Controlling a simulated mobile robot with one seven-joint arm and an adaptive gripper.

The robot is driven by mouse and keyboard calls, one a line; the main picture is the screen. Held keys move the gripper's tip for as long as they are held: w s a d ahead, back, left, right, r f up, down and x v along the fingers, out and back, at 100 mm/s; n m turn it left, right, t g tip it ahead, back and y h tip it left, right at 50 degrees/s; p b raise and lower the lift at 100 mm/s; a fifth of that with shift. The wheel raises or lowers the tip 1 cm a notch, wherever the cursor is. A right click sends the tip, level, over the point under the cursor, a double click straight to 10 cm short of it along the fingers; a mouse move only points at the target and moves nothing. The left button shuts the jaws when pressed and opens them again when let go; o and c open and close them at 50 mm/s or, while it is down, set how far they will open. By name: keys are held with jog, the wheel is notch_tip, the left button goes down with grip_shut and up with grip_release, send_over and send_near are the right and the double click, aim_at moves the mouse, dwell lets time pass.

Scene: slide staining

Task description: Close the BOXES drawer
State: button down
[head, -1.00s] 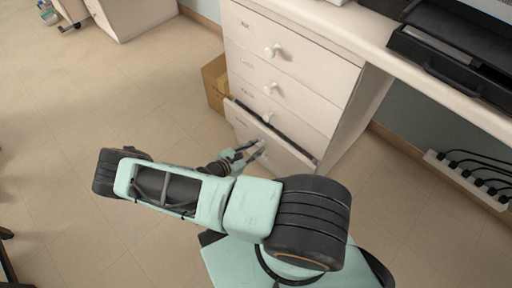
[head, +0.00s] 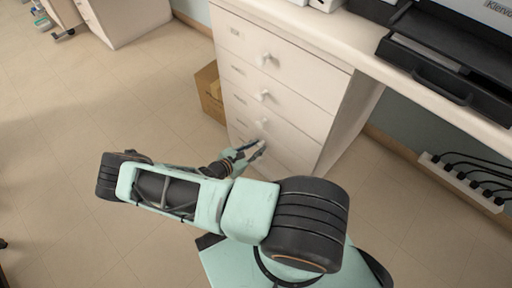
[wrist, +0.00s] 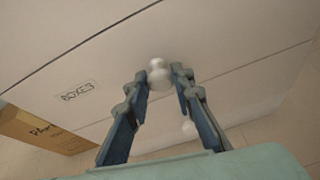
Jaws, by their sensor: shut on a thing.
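My gripper (head: 255,149) is low at this drawer front. In the wrist view my gripper (wrist: 161,76) has its fingertips on either side of the drawer's round white knob (wrist: 158,68) and is shut on it. In the head view my fingers hide that knob and part of the drawer front.
Three drawers with white knobs stand above, under a white countertop (head: 300,30). A cardboard box (head: 209,92) stands on the floor left of the cabinet. A power strip with cables (head: 460,183) is at right.

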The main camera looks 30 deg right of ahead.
jog(key=c, duration=1.7)
grip_release()
jog(key=shift+w+d, duration=0.1)
jog(key=shift+d, duration=0.15)
jog(key=shift+o, duration=0.2)
jog(key=shift+a, duration=0.1)
jog(key=v, duration=1.2)
